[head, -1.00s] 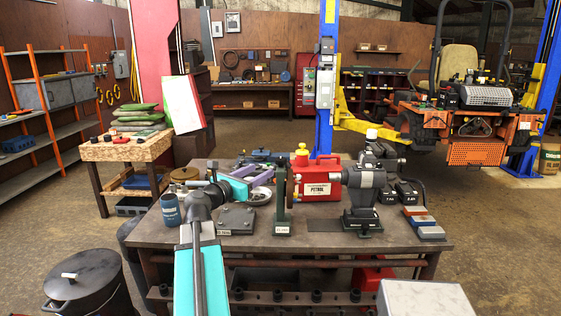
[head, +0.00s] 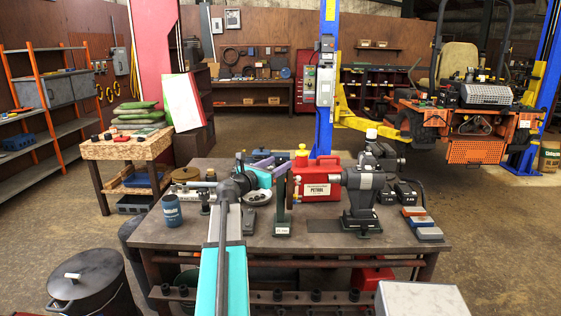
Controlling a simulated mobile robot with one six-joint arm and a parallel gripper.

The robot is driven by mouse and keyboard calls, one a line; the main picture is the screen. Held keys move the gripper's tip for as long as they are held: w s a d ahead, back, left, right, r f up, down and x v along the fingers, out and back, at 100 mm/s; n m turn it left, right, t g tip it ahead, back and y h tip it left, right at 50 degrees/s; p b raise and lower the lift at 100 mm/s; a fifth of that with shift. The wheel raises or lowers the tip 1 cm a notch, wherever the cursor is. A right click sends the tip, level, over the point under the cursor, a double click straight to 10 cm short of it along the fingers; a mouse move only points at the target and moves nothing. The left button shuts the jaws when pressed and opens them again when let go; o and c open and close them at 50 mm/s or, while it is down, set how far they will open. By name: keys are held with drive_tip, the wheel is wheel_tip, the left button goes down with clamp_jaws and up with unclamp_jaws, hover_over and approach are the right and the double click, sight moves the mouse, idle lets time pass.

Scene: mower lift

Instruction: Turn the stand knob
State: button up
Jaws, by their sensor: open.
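A slim dark green stand (head: 282,222) with a labelled foot rises from the workbench (head: 400,252). Its upper part is close to my wrist and partly covered. I cannot clearly make out a knob on it. My gripper (head: 279,168) is at the end of the turquoise forearm, beside the upper part of the stand. It is open, with nothing seen between its fingers. The fingers are small and partly hidden, so I cannot tell whether they touch the stand. A grey motor-like machine (head: 362,182) on a green base stands to the right.
A red petrol can (head: 318,190) stands behind the stand. A blue cup (head: 172,212) is on the bench's left, and coloured blocks (head: 428,234) lie on its right. A black lidded pot (head: 90,283) stands at lower left. The bench front between stand and blocks is mostly clear.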

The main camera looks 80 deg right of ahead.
drive_tip(key=shift+x, duration=1.3)
drive_tip(key=c, duration=1)
